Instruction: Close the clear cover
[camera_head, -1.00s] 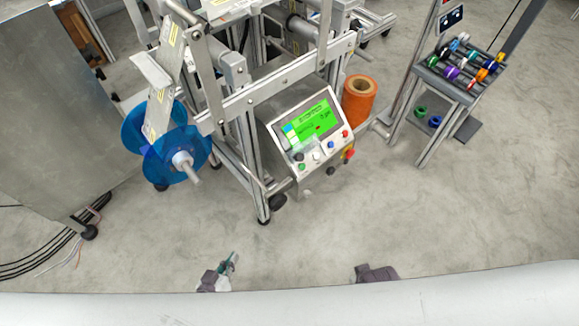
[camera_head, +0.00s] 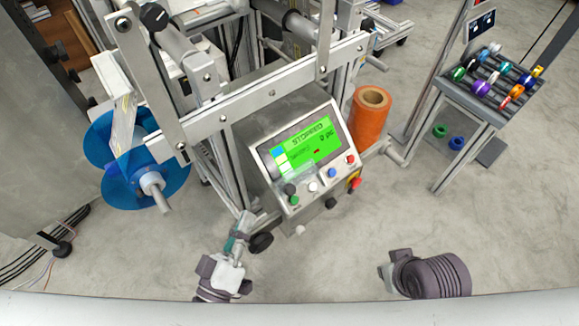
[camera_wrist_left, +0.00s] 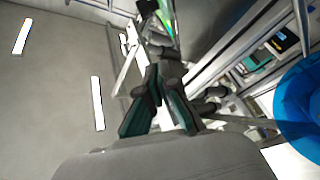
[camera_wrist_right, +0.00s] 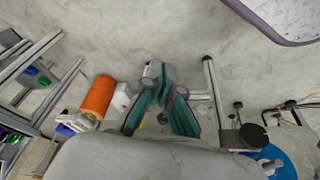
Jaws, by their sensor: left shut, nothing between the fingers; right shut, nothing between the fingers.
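The control panel (camera_head: 308,160) with a lit green screen stands on the machine in the head view. The clear cover (camera_head: 298,176) shows faintly as a see-through patch at the panel's button row, below the screen. Its exact angle is hard to tell. My left gripper (camera_head: 240,230) is shut and empty, below and left of the panel, near the machine's front leg. Its closed fingers also show in the left wrist view (camera_wrist_left: 162,75). My right gripper (camera_head: 386,272) is at the lower right, over bare floor, apart from the panel. It is shut and empty in the right wrist view (camera_wrist_right: 160,80).
A blue reel (camera_head: 125,180) hangs left of the panel. An orange roll (camera_head: 369,118) stands right of it. A rack of coloured spools (camera_head: 490,85) is at the upper right. A metal bar (camera_head: 270,90) crosses above the panel. The floor (camera_head: 400,195) right of the panel is clear.

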